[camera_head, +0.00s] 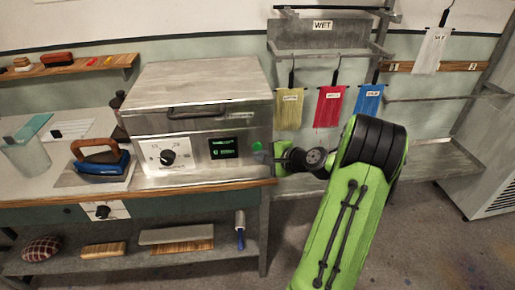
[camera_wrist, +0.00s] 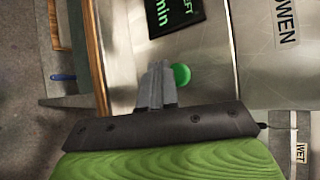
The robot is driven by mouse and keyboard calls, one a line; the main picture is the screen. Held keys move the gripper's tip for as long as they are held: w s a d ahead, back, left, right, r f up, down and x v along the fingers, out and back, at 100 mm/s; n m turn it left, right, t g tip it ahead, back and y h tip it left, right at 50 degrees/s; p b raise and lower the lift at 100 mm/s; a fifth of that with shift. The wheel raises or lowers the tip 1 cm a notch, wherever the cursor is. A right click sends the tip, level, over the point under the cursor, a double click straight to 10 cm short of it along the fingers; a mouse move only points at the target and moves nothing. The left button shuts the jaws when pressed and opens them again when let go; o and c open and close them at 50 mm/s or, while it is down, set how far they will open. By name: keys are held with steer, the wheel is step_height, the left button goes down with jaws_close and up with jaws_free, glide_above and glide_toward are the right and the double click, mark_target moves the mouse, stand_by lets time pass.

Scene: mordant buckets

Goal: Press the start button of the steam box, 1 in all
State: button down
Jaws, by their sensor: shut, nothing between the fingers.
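The steam box (camera_head: 190,92) is a metal box with a closed lid at the right end of the workbench. Its front holds a dial (camera_head: 167,158), a lit display (camera_head: 223,146) and a green start button (camera_head: 257,147). In the wrist view the button (camera_wrist: 181,74) shows just beside my gripper's fingertips (camera_wrist: 158,66). In the head view my gripper (camera_head: 265,157) is at the right of the box front, close to the button. Its fingers are shut and empty. I cannot tell whether they touch the button.
A blue iron (camera_head: 101,160) stands on the bench left of the box. The lower shelf (camera_head: 120,262) holds brushes. Bare floor lies in front.

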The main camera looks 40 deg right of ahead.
steer(key=shift+w, duration=0.1)
steer(key=shift+w+d+p, duration=0.25)
steer(key=shift+p, duration=0.1)
steer(key=shift+w+d+p, duration=0.25)
steer(key=shift+w+p, duration=0.05)
steer(key=shift+w, duration=0.1)
stand_by(0.7)
stand_by(0.4)
steer(key=shift+s+a+b, duration=0.3)
steer(key=shift+s+a, duration=0.2)
steer(key=shift+s, duration=0.25)
steer(key=s+a, duration=0.1)
steer(key=s, duration=0.1)
steer(key=s+a+b, duration=0.1)
steer(key=s+a, duration=0.1)
steer(key=shift+d, duration=0.1)
stand_by(0.6)
